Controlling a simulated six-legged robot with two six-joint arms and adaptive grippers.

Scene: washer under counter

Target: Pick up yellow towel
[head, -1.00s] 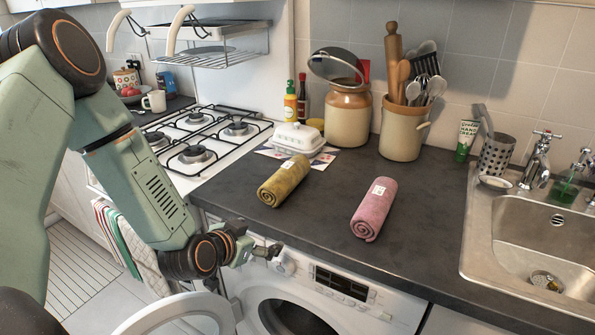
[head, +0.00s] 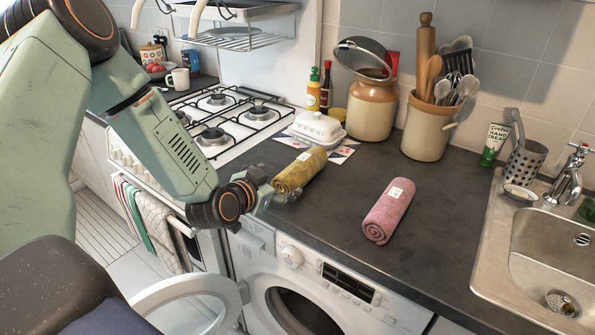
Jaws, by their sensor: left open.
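The rolled yellow towel (head: 301,168) lies on the dark counter in the head view, with a small white label on its top. My left gripper (head: 291,192) is at the counter's front edge, close to the near left end of the yellow towel. Its jaws are open and hold nothing. In the picture its fingers come right up to the towel's end; I cannot tell whether they touch it. My right gripper is not in view.
A rolled pink towel (head: 388,212) lies to the right. A white butter dish (head: 317,128) stands behind the yellow towel. The hob (head: 220,122) is at left, the sink (head: 545,255) at right. Below, the washer (head: 330,300) has its door (head: 195,300) open.

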